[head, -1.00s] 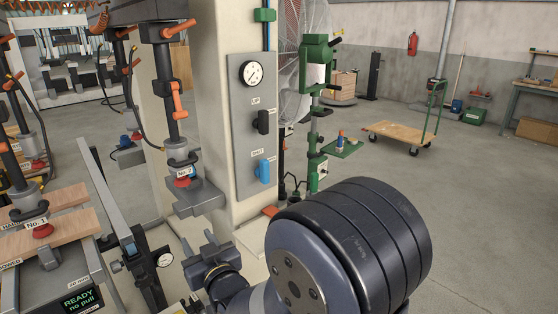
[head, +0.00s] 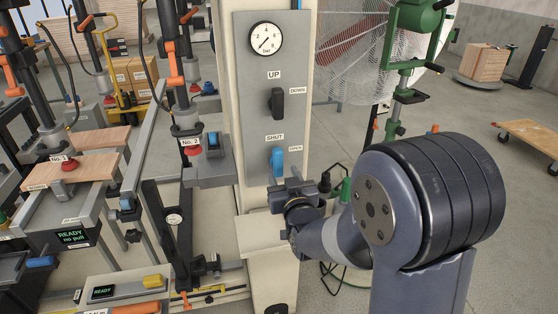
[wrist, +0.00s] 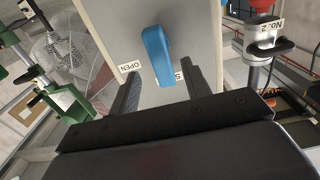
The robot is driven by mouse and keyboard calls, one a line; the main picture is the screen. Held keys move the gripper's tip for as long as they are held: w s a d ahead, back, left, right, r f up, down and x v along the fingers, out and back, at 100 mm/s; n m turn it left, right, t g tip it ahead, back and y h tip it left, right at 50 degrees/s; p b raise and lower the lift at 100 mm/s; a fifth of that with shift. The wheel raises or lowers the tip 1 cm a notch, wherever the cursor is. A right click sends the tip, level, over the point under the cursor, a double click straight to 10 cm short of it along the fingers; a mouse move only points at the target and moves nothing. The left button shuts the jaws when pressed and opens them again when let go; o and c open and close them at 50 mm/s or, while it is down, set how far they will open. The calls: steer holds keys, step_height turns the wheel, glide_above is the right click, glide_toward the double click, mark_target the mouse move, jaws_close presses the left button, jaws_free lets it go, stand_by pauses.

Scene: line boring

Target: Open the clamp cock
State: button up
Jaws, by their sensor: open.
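The clamp cock is a blue lever handle (head: 277,163) low on the grey panel (head: 294,100). It stands upright under the SHUT label (head: 275,138), with the OPEN label (head: 294,149) to its right. My gripper (head: 293,181) is just below and in front of the lever in the head view. In the wrist view the lever (wrist: 158,52) shows just beyond and between the open fingers of my gripper (wrist: 163,76). The fingers look empty; contact with the lever cannot be told.
A black UP/DOWN lever (head: 277,102) and a pressure gauge (head: 265,38) are above the cock. The No. 2 clamp (head: 190,146) stands left of the panel. A caged fan (head: 345,50) and a green machine (head: 412,50) are behind to the right.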

mark_target(279, 166)
steer(key=p+x, duration=0.1)
steer(key=x, duration=0.4)
steer(key=shift+w+a, duration=0.15)
steer(key=shift+w, duration=0.15)
steer(key=c, duration=0.9)
steer(key=shift+o, duration=0.2)
